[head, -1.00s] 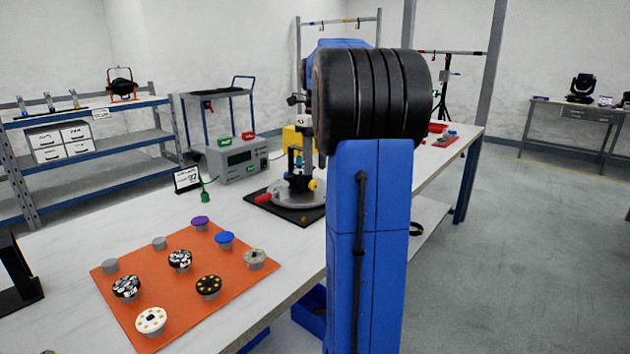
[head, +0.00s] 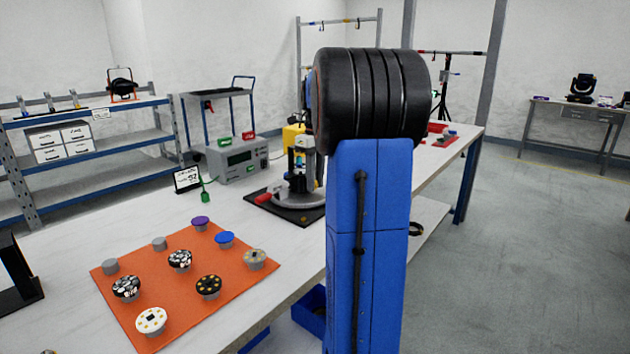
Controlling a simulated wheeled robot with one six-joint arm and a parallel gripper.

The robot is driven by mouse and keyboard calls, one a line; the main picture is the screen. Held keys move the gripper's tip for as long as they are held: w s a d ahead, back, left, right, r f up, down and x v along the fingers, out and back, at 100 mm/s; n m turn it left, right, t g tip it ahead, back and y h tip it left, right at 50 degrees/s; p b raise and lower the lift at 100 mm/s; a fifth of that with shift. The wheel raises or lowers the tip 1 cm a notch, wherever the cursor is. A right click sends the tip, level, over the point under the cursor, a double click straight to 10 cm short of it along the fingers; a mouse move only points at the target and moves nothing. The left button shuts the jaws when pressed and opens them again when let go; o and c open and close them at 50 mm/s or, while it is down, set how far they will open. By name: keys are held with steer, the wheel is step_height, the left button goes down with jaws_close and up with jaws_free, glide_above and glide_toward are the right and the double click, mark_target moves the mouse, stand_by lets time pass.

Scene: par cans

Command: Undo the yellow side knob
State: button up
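The fixture (head: 299,198), a round grey base with an upright post, stands on a black mat (head: 270,205) on the workbench. A red handle (head: 263,198) sticks out at its left. Its right part is hidden behind my blue and black arm. I cannot make out the yellow side knob now; the spot low on the fixture's right is largely covered by my arm. My gripper is not visible, so I cannot tell whether it touches anything.
An orange mat (head: 163,318) with several round knob-like pieces lies on the near bench (head: 75,235). A grey meter box (head: 237,160) and a small display (head: 187,179) stand behind. Open floor lies at right.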

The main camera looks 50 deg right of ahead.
steer(key=shift+a+h, duration=0.2)
steer(key=shift+h, duration=0.45)
steer(key=shift+a+h, duration=0.2)
steer(key=shift+h, duration=0.45)
steer(key=shift+f+h, duration=0.1)
steer(key=shift+h, duration=1)
steer(key=o, duration=1.1)
steer(key=v, duration=1.7)
steer(key=shift+s+a, duration=0.1)
steer(key=shift+s, duration=0.2)
